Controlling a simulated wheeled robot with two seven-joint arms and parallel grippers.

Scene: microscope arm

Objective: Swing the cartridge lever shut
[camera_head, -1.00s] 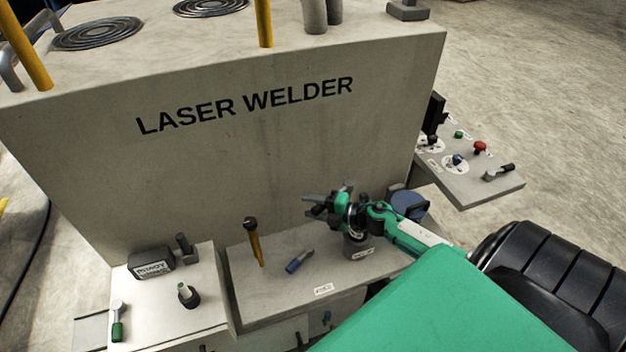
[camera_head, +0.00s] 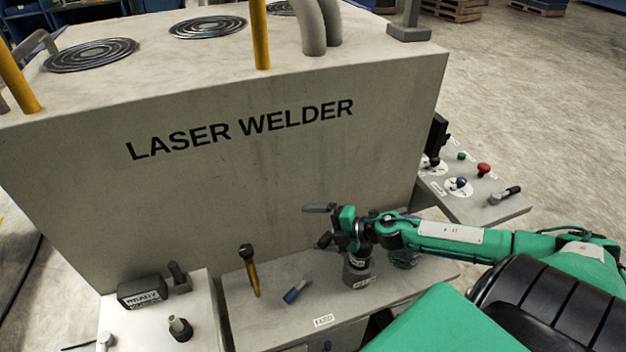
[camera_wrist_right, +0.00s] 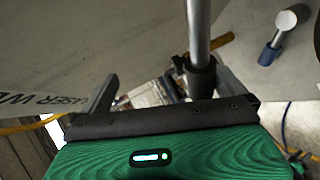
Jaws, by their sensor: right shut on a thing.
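My right gripper (camera_head: 322,224) reaches in from the right over the low ledge, its fingers pointing left. It sits just above a short grey cylindrical mount (camera_head: 358,268) with a small label. In the right wrist view, a metal rod with a dark sleeve, which I take to be the cartridge lever (camera_wrist_right: 197,35), runs down between the fingers of the gripper (camera_wrist_right: 168,95). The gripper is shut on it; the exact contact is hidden. In the head view the lever is hard to tell from the gripper. My left gripper is not in view.
The large laser welder (camera_head: 240,190) rises behind the ledge. A side panel (camera_head: 470,205) carries knobs and a red button. Open floor lies at right.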

